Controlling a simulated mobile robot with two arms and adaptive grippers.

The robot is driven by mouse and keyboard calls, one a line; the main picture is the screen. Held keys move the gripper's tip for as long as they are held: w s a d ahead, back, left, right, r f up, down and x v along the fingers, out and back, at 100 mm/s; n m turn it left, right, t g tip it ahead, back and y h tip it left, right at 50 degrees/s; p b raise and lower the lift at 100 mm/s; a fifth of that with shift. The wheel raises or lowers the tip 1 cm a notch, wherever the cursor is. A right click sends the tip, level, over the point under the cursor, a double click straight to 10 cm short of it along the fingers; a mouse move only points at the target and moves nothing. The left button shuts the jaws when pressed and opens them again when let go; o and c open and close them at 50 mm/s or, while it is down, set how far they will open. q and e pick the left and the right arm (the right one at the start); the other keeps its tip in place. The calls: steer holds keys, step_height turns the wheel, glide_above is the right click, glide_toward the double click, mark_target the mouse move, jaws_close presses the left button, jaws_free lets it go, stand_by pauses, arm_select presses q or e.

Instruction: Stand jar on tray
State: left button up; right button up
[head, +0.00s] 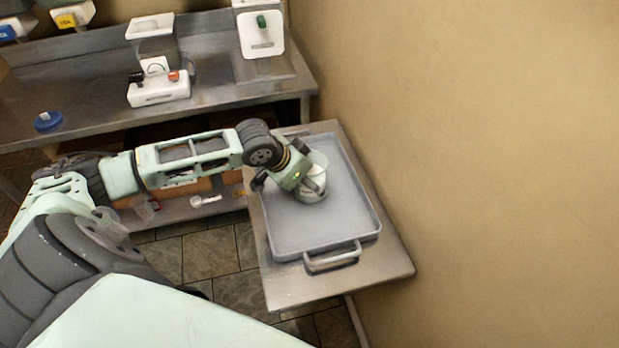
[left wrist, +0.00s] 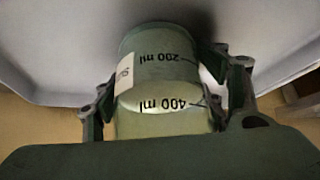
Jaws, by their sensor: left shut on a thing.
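My left gripper (head: 306,188) reaches down over the far half of the grey tray (head: 340,229) and is shut around a clear jar (head: 322,160). In the left wrist view the jar (left wrist: 158,75) sits between the two fingers (left wrist: 168,95), with 200 ml and 400 ml marks upside down and a pale label. The jar's far end is against or very close to the tray surface (left wrist: 60,50); I cannot tell whether it touches. The gripper partly hides the jar in the head view. My right gripper is not in view.
The tray lies on a small metal table (head: 290,291), its handle (head: 333,258) toward the front. A wall (head: 500,150) stands close on the right. A metal bench (head: 215,98) behind holds a white device (head: 159,88) and a blue lid (head: 48,121). Most of the tray is clear.

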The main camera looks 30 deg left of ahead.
arm_select(q)
steer(key=o, duration=1.8)
steer(key=shift+o, duration=0.2)
steer(key=shift+s+r, duration=0.1)
steer(key=shift+r, duration=0.15)
steer(key=v, duration=1.1)
steer(key=shift+s+r+b, duration=0.2)
steer(key=shift+r+b, duration=0.1)
